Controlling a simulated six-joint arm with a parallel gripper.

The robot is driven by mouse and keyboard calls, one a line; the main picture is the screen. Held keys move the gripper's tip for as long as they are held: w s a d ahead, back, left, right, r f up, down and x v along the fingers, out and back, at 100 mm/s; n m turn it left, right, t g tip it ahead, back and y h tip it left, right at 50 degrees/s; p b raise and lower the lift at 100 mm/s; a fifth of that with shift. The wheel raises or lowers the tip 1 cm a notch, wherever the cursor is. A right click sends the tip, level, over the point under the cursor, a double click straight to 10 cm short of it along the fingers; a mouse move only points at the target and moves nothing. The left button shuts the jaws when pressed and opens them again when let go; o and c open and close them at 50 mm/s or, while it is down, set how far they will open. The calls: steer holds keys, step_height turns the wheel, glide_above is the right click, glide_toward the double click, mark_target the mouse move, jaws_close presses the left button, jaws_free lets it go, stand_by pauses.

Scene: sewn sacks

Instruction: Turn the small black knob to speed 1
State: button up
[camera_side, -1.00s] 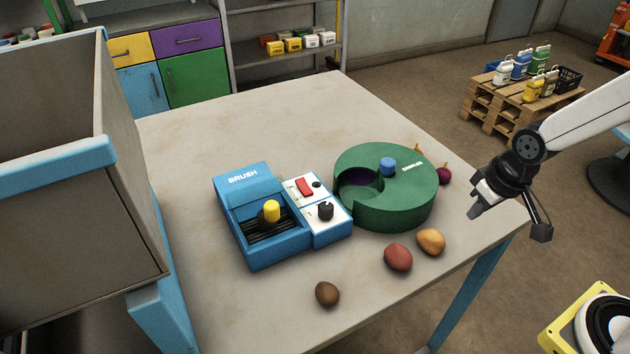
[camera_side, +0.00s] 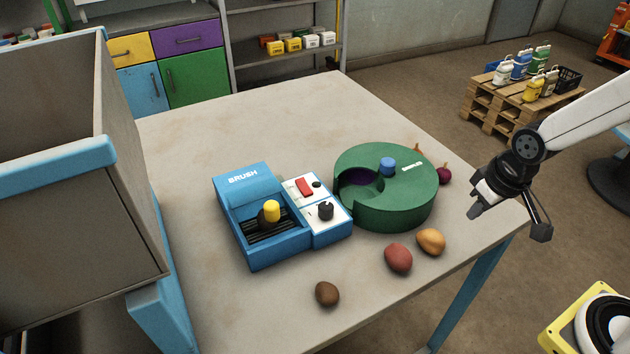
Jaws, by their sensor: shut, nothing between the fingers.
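The small black knob (camera_side: 326,211) stands on the white control panel (camera_side: 338,222) of the blue brush machine (camera_side: 262,215). A red switch (camera_side: 304,187) and a smaller black button (camera_side: 317,184) sit farther back on the same panel. The knob's speed marks are too small to read. My gripper (camera_side: 475,212) is at the right, near the table's right edge and well apart from the knob. It is shut and empty. The green round machine lies between them.
The green round machine (camera_side: 392,210) with a blue knob (camera_side: 388,167) stands right of the panel. A red potato (camera_side: 398,257), a yellow one (camera_side: 431,241) and a brown one (camera_side: 327,294) lie in front. A dark red onion (camera_side: 444,175) lies behind. A large bin (camera_side: 80,200) stands left.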

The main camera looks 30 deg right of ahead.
mark_target(326, 206)
steer(key=o, duration=0.7)
steer(key=shift+w+a, duration=0.1)
steer(key=shift+w, duration=0.1)
steer(key=shift+o, duration=1.3)
steer(key=w+a, duration=0.1)
steer(key=w+a+m, duration=0.1)
steer(key=w, duration=0.1)
steer(key=w+a+r+m, duration=0.1)
steer(key=w, duration=0.1)
steer(key=w+a+m, duration=0.1)
steer(key=w+a, duration=0.1)
steer(key=w+a+m+g, duration=0.1)
steer(key=w+a+m, duration=0.1)
steer(key=w+a+r+m, duration=0.1)
steer(key=w+a, duration=0.1)
steer(key=shift+w, duration=0.35)
steer(key=w+a+m, duration=0.2)
steer(key=a, duration=0.1)
steer(key=w+a+m+g, duration=0.1)
steer(key=a, duration=0.3)
steer(key=w+a+m, duration=0.2)
steer(key=a, duration=0.1)
steer(key=shift+w+a+r+m, duration=0.15)
steer(key=shift+w+m, duration=0.15)
steer(key=shift+w+a+m+g, duration=0.15)
steer(key=shift+a+m+g, duration=0.15)
steer(key=shift+a, duration=0.3)
steer(key=shift+f, duration=3.9)
steer(key=shift+c, duration=0.2)
